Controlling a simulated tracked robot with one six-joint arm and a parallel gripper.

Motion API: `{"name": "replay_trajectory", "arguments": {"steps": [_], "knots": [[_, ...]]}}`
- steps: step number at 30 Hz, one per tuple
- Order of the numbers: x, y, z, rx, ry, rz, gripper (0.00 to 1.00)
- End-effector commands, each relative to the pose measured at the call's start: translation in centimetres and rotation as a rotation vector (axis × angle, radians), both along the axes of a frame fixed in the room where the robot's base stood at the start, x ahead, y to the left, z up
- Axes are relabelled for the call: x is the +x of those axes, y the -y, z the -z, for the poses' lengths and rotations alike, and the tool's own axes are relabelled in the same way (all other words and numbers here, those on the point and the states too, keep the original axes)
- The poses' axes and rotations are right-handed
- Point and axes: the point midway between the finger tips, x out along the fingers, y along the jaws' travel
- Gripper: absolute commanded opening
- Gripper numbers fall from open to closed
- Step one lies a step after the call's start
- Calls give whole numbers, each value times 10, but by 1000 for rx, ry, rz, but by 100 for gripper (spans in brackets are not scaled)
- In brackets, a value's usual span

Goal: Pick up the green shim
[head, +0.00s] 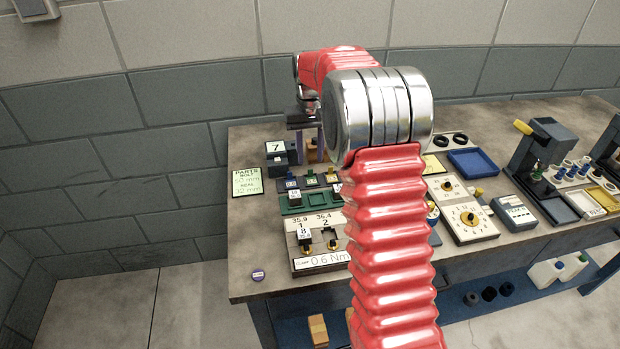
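A dark rack (301,187) on the bench holds small coloured pieces in a row, blue, green and yellow. The small green piece (311,178) in the middle looks like the green shim, but it is too small to make out its shape. My gripper (311,148) is at the back of the bench, just beyond the rack, pointing down. Its two purple-grey fingers stand apart, with no held thing visible between them. The gap between the fingertips and the green piece is hard to judge.
A green tray (318,200) lies in front of the rack, and a numbered clamp stand (320,262) nearer. A block marked 7 (276,148) stands left of my gripper. A blue tray (473,162) and dials lie right. My arm hides the bench middle. The front left is mostly clear.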

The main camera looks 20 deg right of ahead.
Motion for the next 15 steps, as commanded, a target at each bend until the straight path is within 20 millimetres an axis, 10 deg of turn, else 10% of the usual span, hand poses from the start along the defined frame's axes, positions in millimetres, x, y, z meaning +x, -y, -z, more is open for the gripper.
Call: {"name": "replay_trajectory", "arguments": {"steps": [15], "knots": [[-2, 1, 40, 1, -4, 1, 34]]}}
